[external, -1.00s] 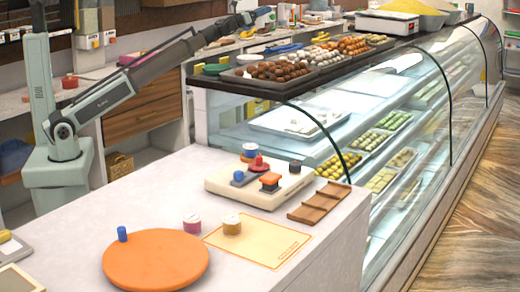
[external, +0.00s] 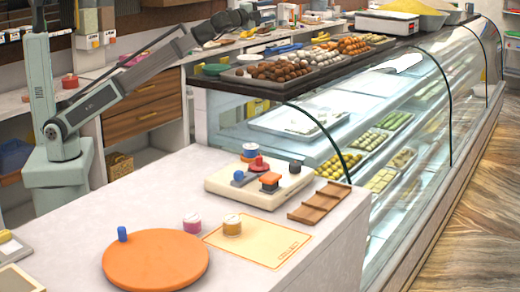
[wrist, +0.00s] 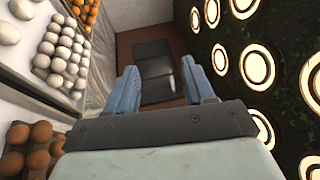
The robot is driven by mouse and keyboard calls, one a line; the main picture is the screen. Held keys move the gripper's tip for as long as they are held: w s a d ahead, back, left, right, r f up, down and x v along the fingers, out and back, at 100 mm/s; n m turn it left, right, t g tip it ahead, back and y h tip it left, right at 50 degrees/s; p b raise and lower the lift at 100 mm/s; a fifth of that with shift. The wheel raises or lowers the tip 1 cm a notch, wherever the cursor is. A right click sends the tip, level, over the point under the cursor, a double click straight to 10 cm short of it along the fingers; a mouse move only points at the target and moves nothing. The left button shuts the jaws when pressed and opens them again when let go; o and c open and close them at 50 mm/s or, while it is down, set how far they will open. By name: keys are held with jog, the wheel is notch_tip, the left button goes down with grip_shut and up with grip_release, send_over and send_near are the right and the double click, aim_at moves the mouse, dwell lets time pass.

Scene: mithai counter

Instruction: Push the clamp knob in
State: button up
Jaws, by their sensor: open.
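A cream board (external: 226,189) on the near counter carries several small fixtures. Among them are a red knob (external: 259,164), an orange block (external: 269,178), a blue cylinder (external: 250,149) and a black knob (external: 295,167). I cannot tell which of these is the clamp knob. My arm reaches over the back area, far from the board. My gripper (wrist: 162,86) shows in the wrist view with its two blue-grey fingers apart and nothing between them. In the external view it is small and hard to make out at the top. The board is not in the wrist view.
An orange disc (external: 155,262) with a blue peg, pink (external: 192,222) and amber (external: 232,226) jars, a yellow mat (external: 275,240) and a brown rack (external: 318,204) share the counter. A glass sweets case (external: 405,140) stands behind.

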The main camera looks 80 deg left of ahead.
jog(key=s+d+f+n+g+h, duration=0.1)
jog(key=s+d+f+n+g, duration=0.2)
jog(key=d, duration=0.4)
jog(key=s+d+f+g+h, duration=0.1)
jog(key=s+d+f+h, duration=0.2)
jog(key=d, duration=0.5)
jog(key=s+d+f+n+g, duration=0.2)
jog(key=s+d+f, duration=0.25)
jog(key=d, duration=0.25)
jog(key=m+g+h, duration=0.1)
jog(key=g+h, duration=0.6)
jog(key=g, duration=0.2)
send_near(238, 172)
jog(key=x, duration=0.8)
jog(key=shift+w+a+f, duration=0.1)
jog(key=shift+f, duration=0.15)
jog(key=shift+c, duration=0.2)
grip_shut()
